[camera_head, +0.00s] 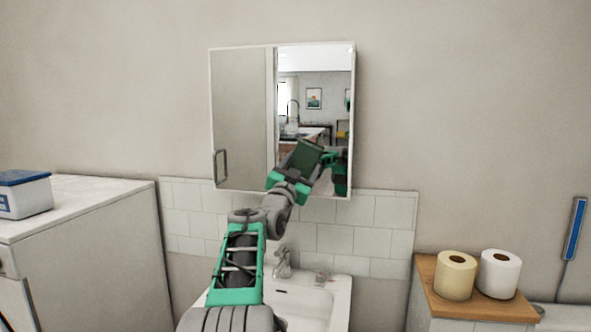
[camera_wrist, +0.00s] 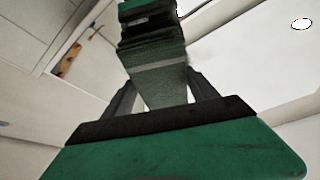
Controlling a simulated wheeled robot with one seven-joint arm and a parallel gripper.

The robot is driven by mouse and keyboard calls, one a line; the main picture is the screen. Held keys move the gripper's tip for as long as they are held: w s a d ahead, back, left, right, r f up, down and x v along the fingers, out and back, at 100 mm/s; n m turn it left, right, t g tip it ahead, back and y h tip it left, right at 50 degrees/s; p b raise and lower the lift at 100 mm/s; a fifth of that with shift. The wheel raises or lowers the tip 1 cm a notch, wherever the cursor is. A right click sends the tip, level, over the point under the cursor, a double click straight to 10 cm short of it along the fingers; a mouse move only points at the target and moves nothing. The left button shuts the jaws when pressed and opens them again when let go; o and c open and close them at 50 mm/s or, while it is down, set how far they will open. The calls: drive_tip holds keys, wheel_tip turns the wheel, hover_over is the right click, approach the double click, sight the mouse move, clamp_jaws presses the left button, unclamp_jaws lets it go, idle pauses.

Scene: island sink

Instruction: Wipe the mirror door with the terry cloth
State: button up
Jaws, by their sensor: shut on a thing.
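The mirror door (camera_head: 240,100) belongs to a white-framed wall cabinet, with a grey handle (camera_head: 220,165) at its lower left. Its right part reflects a room and a green and grey image of my arm. My gripper (camera_head: 298,168) is in front of the lower right of the mirror. It is shut on the dark green terry cloth (camera_head: 303,153). In the wrist view the cloth (camera_wrist: 160,85) sticks out from between the fingers of my gripper (camera_wrist: 163,95) and meets or nearly meets its reflection. I cannot tell whether it touches the glass.
A basin (camera_head: 315,300) with a tap (camera_head: 282,262) stands below, in front of white tiles (camera_head: 345,238). A white cabinet (camera_head: 95,255) with a blue-lidded box (camera_head: 25,195) is at left. Two paper rolls (camera_head: 455,275) stand on a wooden top (camera_head: 480,304) at right.

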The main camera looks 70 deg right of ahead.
sight(289, 165)
drive_tip(key=s, duration=0.1)
drive_tip(key=s+b, duration=0.2)
drive_tip(key=shift+s+d+f, duration=0.2)
drive_tip(key=shift+s+d, duration=0.15)
drive_tip(key=shift+w+r, duration=0.15)
drive_tip(key=shift+w, duration=0.1)
drive_tip(key=w, duration=0.3)
drive_tip(key=shift+w+a+b, duration=0.2)
drive_tip(key=shift+a+b, duration=0.15)
drive_tip(key=shift+w+a, duration=0.15)
drive_tip(key=shift+w, duration=0.8)
drive_tip(key=shift+w+a, duration=0.1)
drive_tip(key=shift+w, duration=0.8)
drive_tip(key=shift+w+a+p, duration=0.2)
drive_tip(key=shift+w, duration=0.95)
drive_tip(key=shift+w+a+p, duration=0.15)
drive_tip(key=shift+w+p, duration=0.05)
drive_tip(key=shift+w, duration=0.9)
